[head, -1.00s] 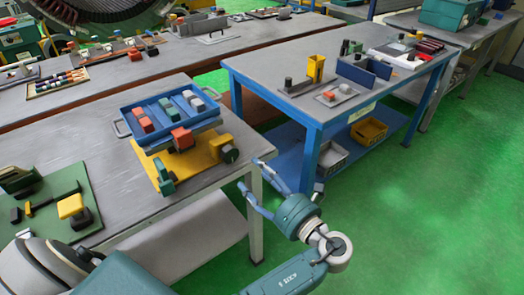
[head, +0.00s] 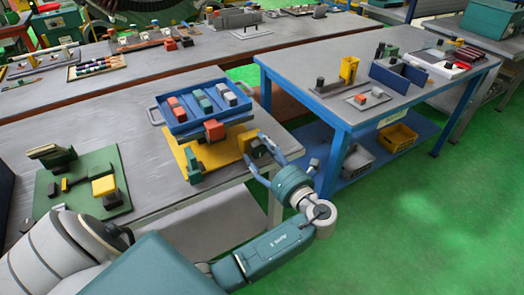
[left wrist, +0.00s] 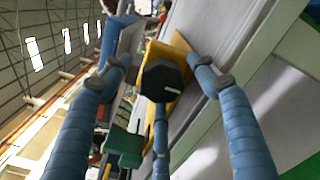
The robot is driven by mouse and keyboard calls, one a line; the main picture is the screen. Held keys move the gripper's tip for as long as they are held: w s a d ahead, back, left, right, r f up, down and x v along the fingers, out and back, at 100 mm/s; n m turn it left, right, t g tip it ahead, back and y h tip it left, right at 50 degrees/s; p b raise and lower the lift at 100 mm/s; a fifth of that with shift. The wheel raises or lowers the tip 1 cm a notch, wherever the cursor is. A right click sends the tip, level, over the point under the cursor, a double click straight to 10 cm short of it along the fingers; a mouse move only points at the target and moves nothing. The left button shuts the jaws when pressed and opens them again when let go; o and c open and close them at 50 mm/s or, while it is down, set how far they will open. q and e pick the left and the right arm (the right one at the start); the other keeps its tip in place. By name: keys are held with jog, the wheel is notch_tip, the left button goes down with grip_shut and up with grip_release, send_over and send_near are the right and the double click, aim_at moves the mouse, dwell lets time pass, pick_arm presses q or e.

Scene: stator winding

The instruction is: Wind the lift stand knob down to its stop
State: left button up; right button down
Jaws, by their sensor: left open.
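The lift stand has a yellow base (head: 236,140) and carries a blue tray (head: 182,126) on the near table. Its dark knob (head: 258,149) is on the stand's right side. In the left wrist view the knob (left wrist: 163,80) looks black and faceted, with a pale mark on its face. My left gripper (head: 256,148) is open, its blue fingers spread around the knob. In the left wrist view fingers show left and right of the knob with gaps, and a third is below it. Whether that one touches cannot be told. My right gripper is not in view.
The tray holds red, green and grey blocks. A green clamp-like part (head: 193,168) stands at the base's front. A green board (head: 60,195) with a yellow block lies to the left. A blue-framed table (head: 330,115) stands to the right, with green floor in front.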

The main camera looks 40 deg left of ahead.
pick_arm(q)
jog(key=shift+c, duration=0.3)
jog(key=shift+r, duration=0.1)
jog(key=c, duration=1.1)
jog(key=shift+r, duration=0.1)
